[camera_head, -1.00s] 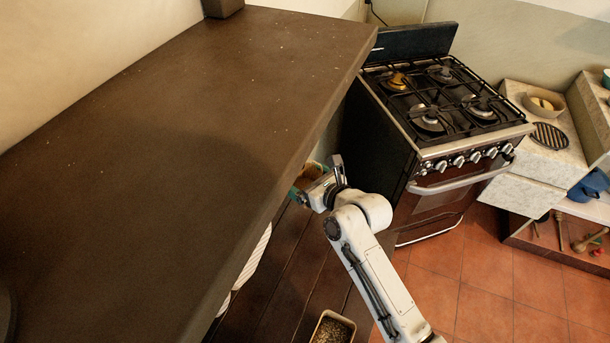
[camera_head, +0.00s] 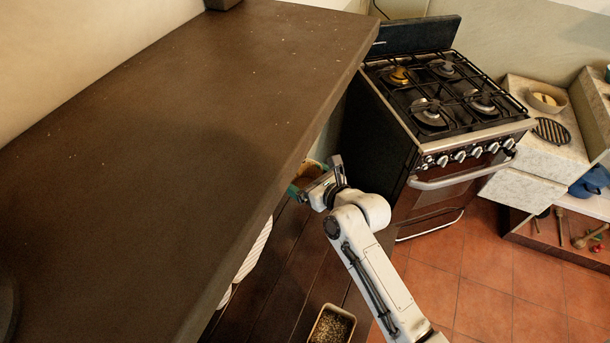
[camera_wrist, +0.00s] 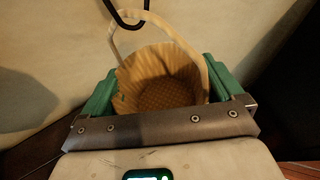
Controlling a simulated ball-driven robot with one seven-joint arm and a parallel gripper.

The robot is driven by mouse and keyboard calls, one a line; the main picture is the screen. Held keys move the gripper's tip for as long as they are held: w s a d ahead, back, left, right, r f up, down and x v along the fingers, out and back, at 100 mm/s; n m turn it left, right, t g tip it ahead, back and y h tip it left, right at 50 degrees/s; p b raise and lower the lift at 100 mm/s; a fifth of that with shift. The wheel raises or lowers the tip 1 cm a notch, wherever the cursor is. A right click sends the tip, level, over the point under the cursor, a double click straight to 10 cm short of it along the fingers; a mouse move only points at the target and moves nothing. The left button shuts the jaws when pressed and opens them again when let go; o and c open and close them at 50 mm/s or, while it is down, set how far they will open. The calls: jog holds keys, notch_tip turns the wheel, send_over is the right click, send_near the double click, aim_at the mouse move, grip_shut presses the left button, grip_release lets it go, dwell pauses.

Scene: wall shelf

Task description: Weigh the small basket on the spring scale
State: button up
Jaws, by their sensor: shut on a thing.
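The small basket (camera_wrist: 160,85) is tan and woven, with a tall pale arched handle. In the wrist view it sits between the green fingers of my gripper (camera_wrist: 160,92), which is shut on it. A dark curved hook (camera_wrist: 130,24) hangs at the top edge, overlapping the top of the handle in the picture. I cannot tell whether the handle rests in it. The rest of the spring scale is out of view. In the head view my gripper (camera_head: 315,184) and part of the basket (camera_head: 309,171) show just beyond the upper shelf's edge.
A wide dark upper shelf (camera_head: 150,150) fills the left and hides part of the space below. A lower dark surface (camera_head: 285,265) carries a small tray of grains (camera_head: 333,325). A stove (camera_head: 440,110) stands to the right of my arm.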

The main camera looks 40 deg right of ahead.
dwell(0.3)
jog(key=o, duration=0.7)
jog(key=b+v, duration=0.1)
jog(key=v, duration=0.9)
jog(key=shift+s+r, duration=0.2)
jog(key=shift+s, duration=0.15)
